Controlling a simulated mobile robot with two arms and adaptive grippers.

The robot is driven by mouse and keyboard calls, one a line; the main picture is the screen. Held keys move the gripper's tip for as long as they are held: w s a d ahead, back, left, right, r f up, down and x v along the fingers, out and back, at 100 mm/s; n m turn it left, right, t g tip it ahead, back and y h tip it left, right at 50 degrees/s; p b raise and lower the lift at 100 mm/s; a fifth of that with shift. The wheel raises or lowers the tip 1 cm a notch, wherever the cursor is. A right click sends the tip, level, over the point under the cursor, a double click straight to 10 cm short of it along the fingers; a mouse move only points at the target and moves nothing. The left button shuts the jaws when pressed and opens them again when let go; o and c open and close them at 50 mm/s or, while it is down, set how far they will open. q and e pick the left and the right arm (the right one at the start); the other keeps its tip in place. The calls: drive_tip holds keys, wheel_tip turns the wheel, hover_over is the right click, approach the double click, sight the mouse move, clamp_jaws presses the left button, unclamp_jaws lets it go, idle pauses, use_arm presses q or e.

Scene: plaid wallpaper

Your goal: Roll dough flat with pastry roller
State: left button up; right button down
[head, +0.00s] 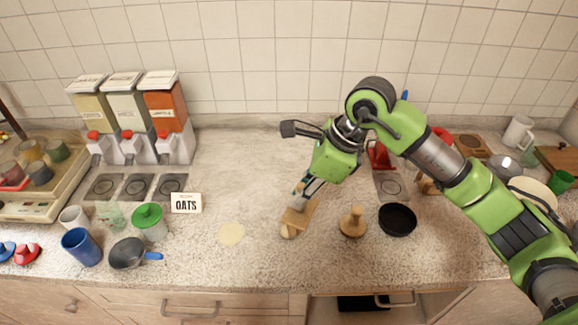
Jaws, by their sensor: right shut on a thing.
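My right gripper (303,197) points down over the middle of the counter and is shut on the wooden pastry roller (299,217). The roller is tilted, its lower end at or just above the counter, right of the dough and apart from it. I cannot tell whether it touches the counter. The gripper hides the upper part of the roller. My left gripper is not in view.
A wooden knobbed tool (353,222) and a black pan (397,219) stand to the right of the roller. The counter around the dough is clear.

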drive_tip(key=a+m, duration=0.1)
drive_tip(key=w+a+r+m+t+p, duration=0.1)
drive_tip(key=shift+w+r+m, duration=0.15)
drive_tip(key=shift+r+m, duration=0.1)
drive_tip(key=shift+m, duration=0.05)
use_arm(q)
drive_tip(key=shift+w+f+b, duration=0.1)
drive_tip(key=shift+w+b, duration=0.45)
drive_tip(key=shift+b, duration=0.5)
use_arm(e)
wheel_tip(320, 180, down, 6)
drive_tip(key=m, duration=0.1)
drive_tip(key=shift+w+a+t+h, duration=0.3)
drive_tip(key=shift+w, duration=0.05)
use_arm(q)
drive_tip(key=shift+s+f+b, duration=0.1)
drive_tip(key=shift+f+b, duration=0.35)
use_arm(e)
drive_tip(key=shift+f, duration=0.4)
